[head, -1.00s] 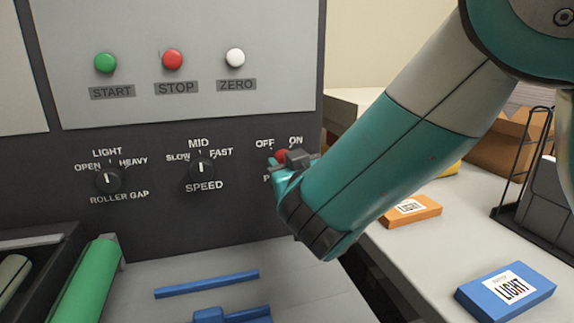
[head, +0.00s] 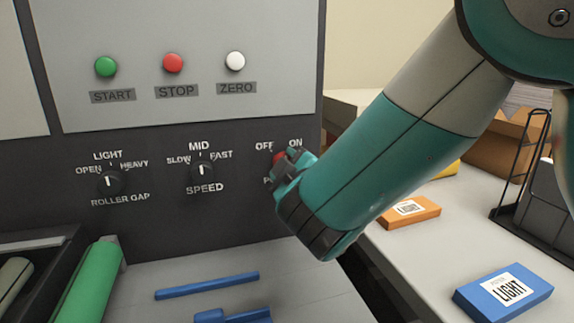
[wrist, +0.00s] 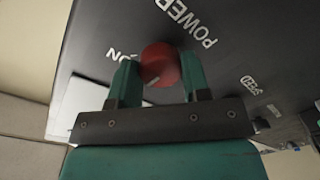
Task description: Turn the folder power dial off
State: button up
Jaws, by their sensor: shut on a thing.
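The red power dial (head: 279,157) is on the dark panel, below the OFF and ON labels, and is partly covered by my gripper (head: 287,163) in the head view. In the wrist view the round red dial (wrist: 161,60) sits between the two teal fingers of my gripper (wrist: 160,76), which are shut on it. A short pale mark shows on the dial's near edge. ON lettering shows at the left of the dial and POWER above it; the OFF label is hidden in that view. I cannot tell exactly which label the mark faces.
The speed dial (head: 201,171) and roller gap dial (head: 110,180) are to the left on the same panel. Start (head: 106,67), stop (head: 173,62) and zero (head: 235,61) buttons are above. Orange (head: 411,212) and blue (head: 504,291) boxes lie on the right table.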

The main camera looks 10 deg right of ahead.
jog(key=shift+n+p, duration=1.65)
jog(key=shift+n, duration=3.15)
jog(key=o, duration=0.9)
jog(key=shift+h, duration=0.3)
jog(key=shift+s, duration=0.1)
jog(key=shift+s+d+r+b, duration=0.1)
jog(key=shift+s+d+b, duration=0.45)
jog(key=shift+s+b, duration=2)
jog(key=shift+s+d+r+b, duration=0.15)
jog(key=shift+s+d+b, duration=0.45)
jog(key=shift+s+b, duration=1.9)
jog(key=shift+s+d+r+b, duration=0.1)
jog(key=shift+s+d+b, duration=0.45)
jog(key=shift+s+b, duration=2)
